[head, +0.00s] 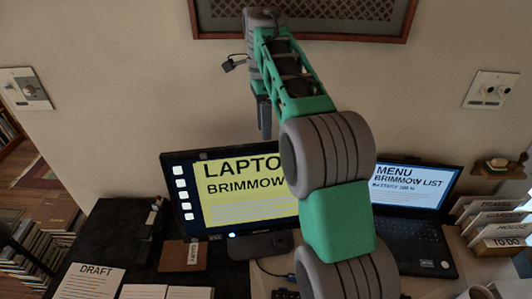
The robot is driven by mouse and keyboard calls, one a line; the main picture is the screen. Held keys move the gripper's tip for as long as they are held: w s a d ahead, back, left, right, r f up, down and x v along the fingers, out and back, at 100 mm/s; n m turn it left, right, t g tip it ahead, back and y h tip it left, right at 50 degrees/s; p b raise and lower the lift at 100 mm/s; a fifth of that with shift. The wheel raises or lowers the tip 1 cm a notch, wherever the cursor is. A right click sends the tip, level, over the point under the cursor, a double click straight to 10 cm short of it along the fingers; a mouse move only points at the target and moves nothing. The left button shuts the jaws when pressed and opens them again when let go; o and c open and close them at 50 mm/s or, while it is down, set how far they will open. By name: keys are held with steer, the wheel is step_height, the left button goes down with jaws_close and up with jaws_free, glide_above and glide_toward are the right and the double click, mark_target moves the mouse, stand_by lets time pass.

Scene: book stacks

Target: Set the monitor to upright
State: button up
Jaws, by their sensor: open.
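The monitor (244,203) stands on the dark desk at the centre left. Its lit screen is mostly yellow with the words "LAPTO" and "BRIMMOW", and a dark strip of icons is at its left. Its top edge slopes slightly up to the right; how far it tilts forward or back I cannot tell. Its dark base (261,245) shows below the screen. My arm hides the monitor's right part. My gripper (264,132) is open, points down and appears just above the monitor's top edge, apart from it. Its depth relative to the monitor is unclear.
An open laptop (415,236) stands right of my arm, partly hidden by it. Labelled file holders (492,226) are at the far right. Papers (88,282) and a small brown box (183,255) lie at front left. The wall (110,95) is close behind, with a framed panel (340,12).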

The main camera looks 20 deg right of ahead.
mark_target(265, 143)
steer(key=f, duration=0.2)
steer(key=s+f+b, duration=0.1)
steer(key=f, duration=0.4)
steer(key=shift+s+f+b, duration=0.25)
steer(key=shift+f+b, duration=0.05)
steer(key=shift+b, duration=0.1)
steer(key=shift+c, duration=0.4)
jaws_close()
stand_by(0.5)
